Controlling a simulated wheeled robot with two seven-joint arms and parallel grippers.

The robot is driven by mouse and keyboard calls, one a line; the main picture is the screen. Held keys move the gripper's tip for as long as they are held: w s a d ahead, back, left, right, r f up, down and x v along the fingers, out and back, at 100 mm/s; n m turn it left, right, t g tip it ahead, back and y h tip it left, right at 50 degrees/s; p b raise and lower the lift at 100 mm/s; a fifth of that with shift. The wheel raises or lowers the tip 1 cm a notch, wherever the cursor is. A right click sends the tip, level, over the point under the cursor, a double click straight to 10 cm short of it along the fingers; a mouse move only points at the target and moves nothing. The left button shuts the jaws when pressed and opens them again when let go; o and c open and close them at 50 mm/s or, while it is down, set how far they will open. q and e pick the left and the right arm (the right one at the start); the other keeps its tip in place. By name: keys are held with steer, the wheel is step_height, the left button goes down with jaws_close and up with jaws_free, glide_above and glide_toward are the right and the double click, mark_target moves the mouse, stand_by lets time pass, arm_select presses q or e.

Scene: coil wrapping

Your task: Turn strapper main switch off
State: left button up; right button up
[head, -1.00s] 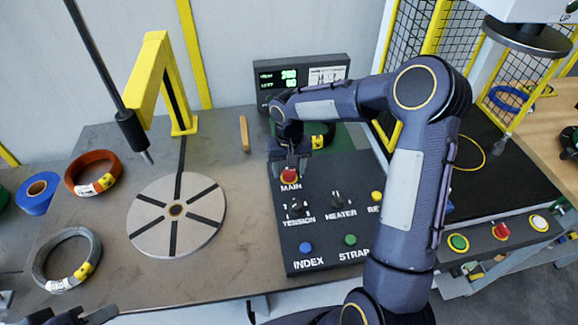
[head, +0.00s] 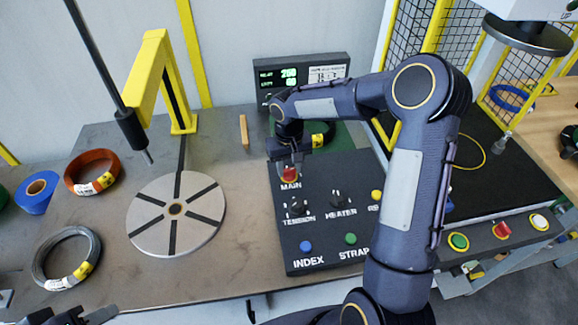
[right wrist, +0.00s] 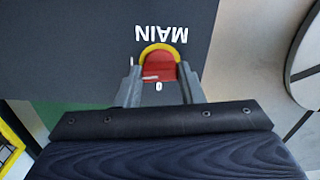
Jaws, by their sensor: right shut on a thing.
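The main switch is a red knob in a yellow ring (right wrist: 158,50) under the MAIN label, which reads upside down in the right wrist view. In the head view the knob (head: 289,176) is at the upper left of the dark control panel (head: 318,227). My right gripper (right wrist: 158,74) is shut on the red knob, one finger on each side. It also shows in the head view (head: 290,167), reaching down from above. A white mark shows on the knob, near a white 0 on the panel. My left gripper (head: 72,318) is only partly visible at the bottom left edge.
The strapper display (head: 300,75) behind the panel is lit with green digits. TENSION and HEATER knobs and coloured buttons lie nearer on the panel. A round slotted turntable (head: 150,225), a yellow post (head: 170,85) and several coils stand to the left.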

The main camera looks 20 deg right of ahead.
mark_target(289, 169)
steer(key=n, duration=1.2)
steer(key=shift+r+n, duration=0.1)
steer(key=shift+n, duration=2.1)
steer(key=o, duration=1)
steer(key=shift+r, duration=3.85)
